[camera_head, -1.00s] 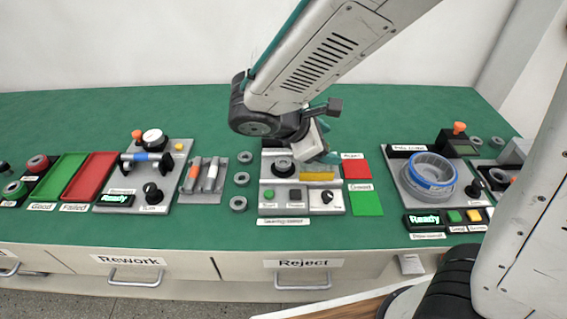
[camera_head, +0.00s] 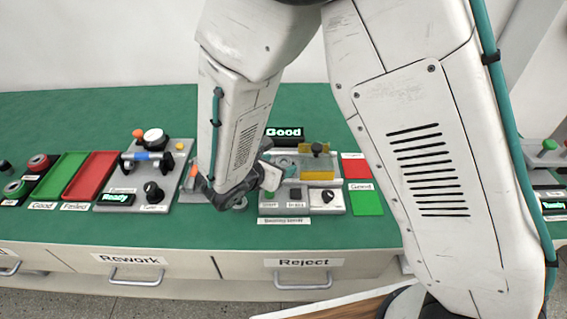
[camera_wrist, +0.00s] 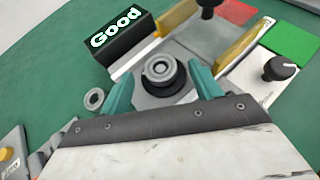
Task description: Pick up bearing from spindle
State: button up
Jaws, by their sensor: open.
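In the wrist view the bearing (camera_wrist: 160,71) is a grey ring with a dark round centre, seated on the spindle of the bearing tester. My gripper (camera_wrist: 161,80) is open, with one teal finger on each side of the bearing.
The tester's display (camera_head: 285,133) reads "Good". Yellow guards (camera_wrist: 240,48) and a black knob (camera_wrist: 278,68) stand right of the spindle. A loose ring (camera_wrist: 94,99) lies to the left. Green (camera_head: 61,177) and red (camera_head: 92,176) trays lie far left.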

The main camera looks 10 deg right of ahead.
jog(key=shift+w+d+f, duration=0.3)
jog(key=shift+w+d, duration=0.1)
jog(key=c, duration=1.2)
jog(key=shift+o, duration=0.2)
jog(key=shift+r, duration=0.15)
